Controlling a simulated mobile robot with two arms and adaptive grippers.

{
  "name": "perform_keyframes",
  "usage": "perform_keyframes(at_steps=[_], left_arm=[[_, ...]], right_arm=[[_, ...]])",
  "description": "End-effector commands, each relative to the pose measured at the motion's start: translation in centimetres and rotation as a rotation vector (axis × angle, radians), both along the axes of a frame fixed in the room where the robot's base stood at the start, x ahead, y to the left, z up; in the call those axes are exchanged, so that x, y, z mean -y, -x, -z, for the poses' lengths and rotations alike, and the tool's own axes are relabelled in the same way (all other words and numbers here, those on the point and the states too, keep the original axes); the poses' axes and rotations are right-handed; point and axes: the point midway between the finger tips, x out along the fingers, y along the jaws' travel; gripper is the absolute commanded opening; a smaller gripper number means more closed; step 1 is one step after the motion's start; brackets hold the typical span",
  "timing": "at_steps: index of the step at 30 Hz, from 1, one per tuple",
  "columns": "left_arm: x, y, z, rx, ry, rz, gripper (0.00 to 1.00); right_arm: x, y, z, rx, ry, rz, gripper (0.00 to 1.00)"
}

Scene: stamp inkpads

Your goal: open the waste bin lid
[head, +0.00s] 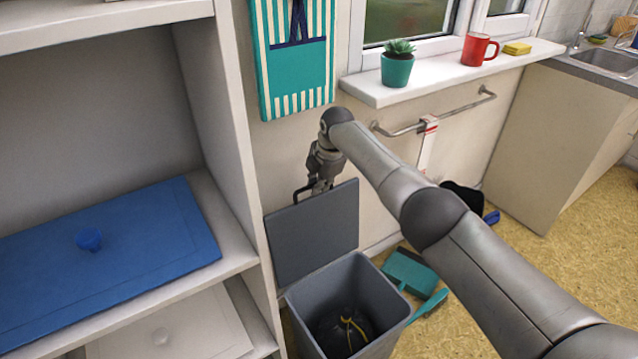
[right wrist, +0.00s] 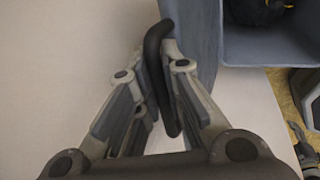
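The grey waste bin (head: 375,300) stands on the floor beside the shelf unit, with a dark bag and a yellow tie visible inside. Its grey lid (head: 312,238) stands raised, nearly upright, at the back of the bin, so the mouth is uncovered. My right gripper (head: 319,185) is at the lid's upper edge. In the right wrist view, the black lid handle (right wrist: 154,70) passes between the two fingers of my right gripper (right wrist: 158,55), which are close on both sides of it. The lid (right wrist: 204,35) and the bin's inside also show there. My left gripper is not in view.
The shelf unit (head: 225,130) stands close on the left, with a blue board (head: 150,235) on it. A metal rail (head: 440,118) and a windowsill (head: 450,75) are on the wall. A teal dustpan (head: 410,270) lies on the floor right of the bin.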

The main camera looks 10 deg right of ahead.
Motion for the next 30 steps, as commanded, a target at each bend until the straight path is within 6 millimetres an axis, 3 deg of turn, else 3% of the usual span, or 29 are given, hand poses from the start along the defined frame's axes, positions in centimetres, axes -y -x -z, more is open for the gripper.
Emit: perform_keyframes(at_steps=[1, 6, 20, 30], left_arm=[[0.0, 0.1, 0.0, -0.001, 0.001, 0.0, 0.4], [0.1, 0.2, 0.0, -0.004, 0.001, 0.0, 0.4], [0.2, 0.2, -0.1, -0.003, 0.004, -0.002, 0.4], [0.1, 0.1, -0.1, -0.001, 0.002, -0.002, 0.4]], right_arm=[[0.0, 0.0, -0.1, 0.002, 0.002, -0.004, 0.12], [0.0, 0.0, 0.0, 0.0, 0.001, -0.003, 0.32], [0.1, 0.2, -0.4, -0.002, 0.0, 0.0, 0.32], [0.5, 1.3, -4.5, 0.004, 0.0, -0.002, 0.32]])
